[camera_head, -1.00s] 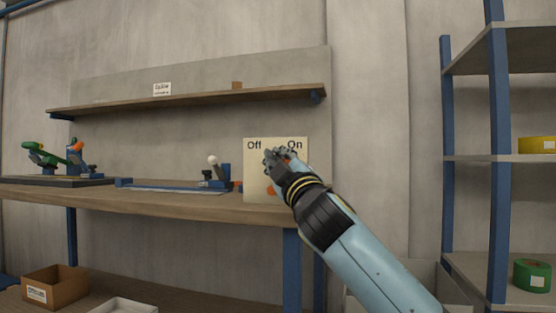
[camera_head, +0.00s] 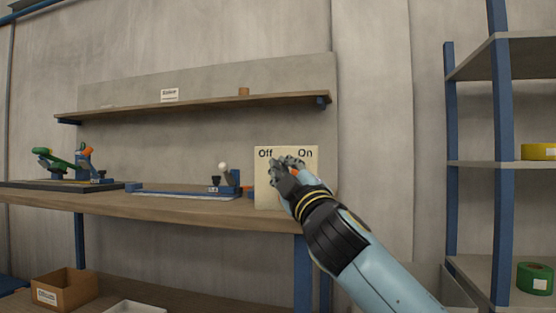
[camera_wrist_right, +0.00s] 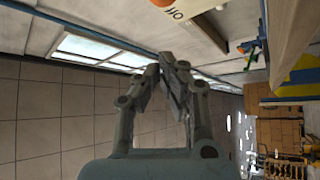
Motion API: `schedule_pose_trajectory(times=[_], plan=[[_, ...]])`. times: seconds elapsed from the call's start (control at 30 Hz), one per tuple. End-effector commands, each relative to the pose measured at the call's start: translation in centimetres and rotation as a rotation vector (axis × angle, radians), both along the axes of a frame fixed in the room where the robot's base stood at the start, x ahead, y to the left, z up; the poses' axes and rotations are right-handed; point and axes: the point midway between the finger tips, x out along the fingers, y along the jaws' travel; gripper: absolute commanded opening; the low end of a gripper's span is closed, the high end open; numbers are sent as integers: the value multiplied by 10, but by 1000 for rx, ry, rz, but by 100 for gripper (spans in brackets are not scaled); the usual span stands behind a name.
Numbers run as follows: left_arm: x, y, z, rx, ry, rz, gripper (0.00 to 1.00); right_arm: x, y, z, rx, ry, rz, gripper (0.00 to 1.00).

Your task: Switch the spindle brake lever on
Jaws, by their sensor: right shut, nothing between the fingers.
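The cream brake panel (camera_head: 264,190) is upright at the right end of the bench, marked "Off" on its left and "On" on its right. A small orange part (camera_head: 297,172), likely of the lever, shows beside my gripper; the rest of the lever is hidden, so I cannot tell its position. My right gripper (camera_head: 284,163) is shut and empty in front of the panel, between the two words. In the right wrist view the shut fingers (camera_wrist_right: 168,62) point toward the wall, and the panel (camera_wrist_right: 198,4) is cut off at the top edge. My left gripper is out of view.
The wooden bench (camera_head: 180,208) carries a white-knobbed device (camera_head: 223,168) left of the panel and a green-handled tool (camera_head: 55,165) farther left. A wall shelf (camera_head: 200,104) runs above. A blue-posted rack (camera_head: 500,200) stands at the right.

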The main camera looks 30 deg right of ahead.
Motion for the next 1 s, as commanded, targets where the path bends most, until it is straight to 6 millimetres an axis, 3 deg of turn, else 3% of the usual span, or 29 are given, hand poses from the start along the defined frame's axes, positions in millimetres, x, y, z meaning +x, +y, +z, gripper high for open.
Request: schedule_pose_trajectory(times=[0.1, 0.3, 1.0], plan=[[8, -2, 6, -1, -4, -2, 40, -20, 6, -14, 0, 2, 1, 0], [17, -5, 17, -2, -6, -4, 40, -40, 11, -22, 0, -1, 1, 0], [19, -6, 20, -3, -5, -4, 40, -44, 12, -27, 0, 7, 0, 0]])
